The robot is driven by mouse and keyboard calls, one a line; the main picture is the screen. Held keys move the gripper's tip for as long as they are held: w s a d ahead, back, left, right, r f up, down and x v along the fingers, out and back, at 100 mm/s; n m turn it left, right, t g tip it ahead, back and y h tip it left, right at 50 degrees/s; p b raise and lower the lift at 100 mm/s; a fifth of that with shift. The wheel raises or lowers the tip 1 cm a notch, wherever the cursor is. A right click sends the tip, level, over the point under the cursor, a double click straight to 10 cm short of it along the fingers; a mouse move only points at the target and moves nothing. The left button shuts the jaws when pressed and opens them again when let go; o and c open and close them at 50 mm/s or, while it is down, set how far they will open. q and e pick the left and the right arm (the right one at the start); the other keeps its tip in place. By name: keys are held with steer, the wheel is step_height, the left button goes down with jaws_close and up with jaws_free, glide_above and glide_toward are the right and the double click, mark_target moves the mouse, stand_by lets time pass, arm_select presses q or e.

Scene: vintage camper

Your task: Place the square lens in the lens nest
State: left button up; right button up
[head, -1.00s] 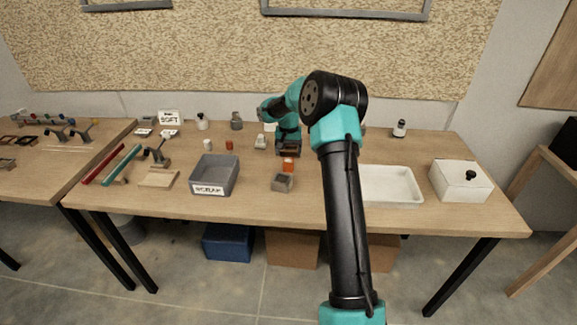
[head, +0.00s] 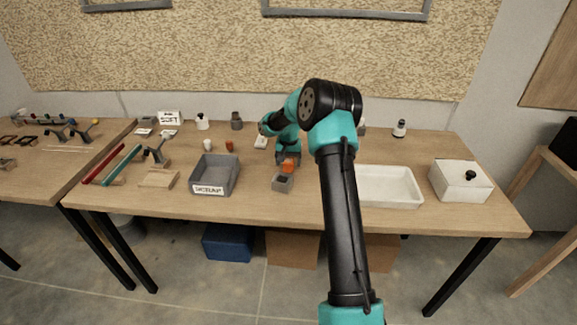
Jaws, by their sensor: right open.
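A small orange piece (head: 289,168), which looks like the square lens, is at the middle of the table. My right gripper (head: 287,163) is open and right at the orange piece, partly covering it. I cannot tell whether the fingers touch it. A small grey block with a hollow top (head: 283,185), which looks like the lens nest, stands just in front of the orange piece. The orange piece overlaps the block's back edge in this view, and I cannot tell whether they touch. My left gripper is not in view.
A grey bin labelled SCRAP (head: 209,190) stands left of the grey block. A white tray (head: 391,202) and a white box with a black knob (head: 460,195) stand to the right. Small bottles (head: 237,121) line the back. My right forearm hides part of the table.

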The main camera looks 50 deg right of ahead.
mark_target(289, 160)
steer(key=shift+c, duration=0.4)
steer(key=c, duration=1)
steer(key=shift+r, duration=0.1)
step_height(289, 160, up, 10)
steer(key=shift+f, duration=0.1)
